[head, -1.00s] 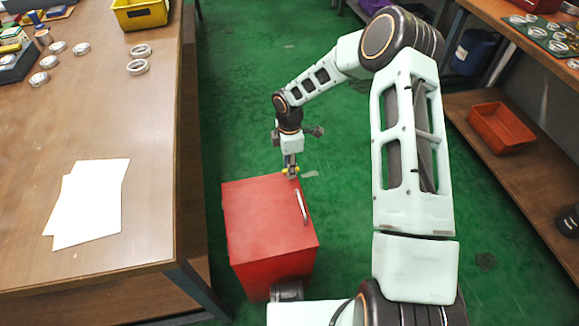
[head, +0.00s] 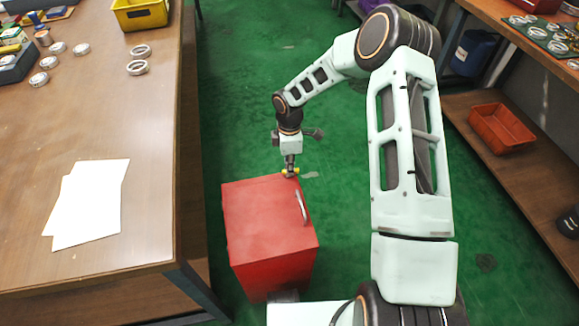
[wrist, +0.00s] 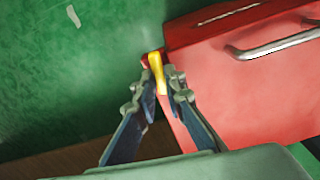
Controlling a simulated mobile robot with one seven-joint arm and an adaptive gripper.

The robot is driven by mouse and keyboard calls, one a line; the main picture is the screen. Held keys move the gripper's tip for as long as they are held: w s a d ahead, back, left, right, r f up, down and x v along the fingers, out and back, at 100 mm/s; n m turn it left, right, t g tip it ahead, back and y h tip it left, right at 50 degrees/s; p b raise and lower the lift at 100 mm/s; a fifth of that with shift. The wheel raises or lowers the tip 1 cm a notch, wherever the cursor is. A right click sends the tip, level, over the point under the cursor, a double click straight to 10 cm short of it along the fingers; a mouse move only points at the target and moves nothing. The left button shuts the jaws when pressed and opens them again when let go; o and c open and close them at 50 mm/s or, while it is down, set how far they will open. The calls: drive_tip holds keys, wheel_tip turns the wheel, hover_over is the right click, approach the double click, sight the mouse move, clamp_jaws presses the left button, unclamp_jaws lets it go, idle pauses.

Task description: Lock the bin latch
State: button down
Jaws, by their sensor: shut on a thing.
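The red bin (head: 268,222) stands on the green floor beside the table, its lid down, with a silver handle (head: 300,206) on top. The handle also shows in the wrist view (wrist: 278,44). A small yellow latch (wrist: 157,72) sits at the bin's far edge, with a red piece beside it. In the head view the yellow latch (head: 290,172) is just below my gripper (head: 290,166). In the wrist view my gripper (wrist: 159,80) has its fingertips closed on the yellow latch. The fingers partly hide the latch, so whether it is locked cannot be told.
A wooden table (head: 140,190) with white papers (head: 88,203), metal rings (head: 138,67) and a yellow bin (head: 140,14) stands at left. An orange tray (head: 502,128) sits on the right shelf.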

drive_tip(key=m, duration=0.4)
drive_tip(key=shift+s+b, duration=0.1)
drive_tip(key=shift+b, duration=0.25)
drive_tip(key=m, duration=0.4)
drive_tip(key=shift+s+a+m+b, duration=0.1)
drive_tip(key=shift+s+m+b, duration=0.05)
drive_tip(key=shift+m+b, duration=0.25)
drive_tip(key=m, duration=0.4)
drive_tip(key=shift+s+a+m+b, duration=0.1)
drive_tip(key=shift+a+m+b, duration=0.05)
drive_tip(key=shift+m+b, duration=0.15)
drive_tip(key=shift+m, duration=1.7)
drive_tip(key=shift+a, duration=0.1)
drive_tip(key=c, duration=2)
unclamp_jaws()
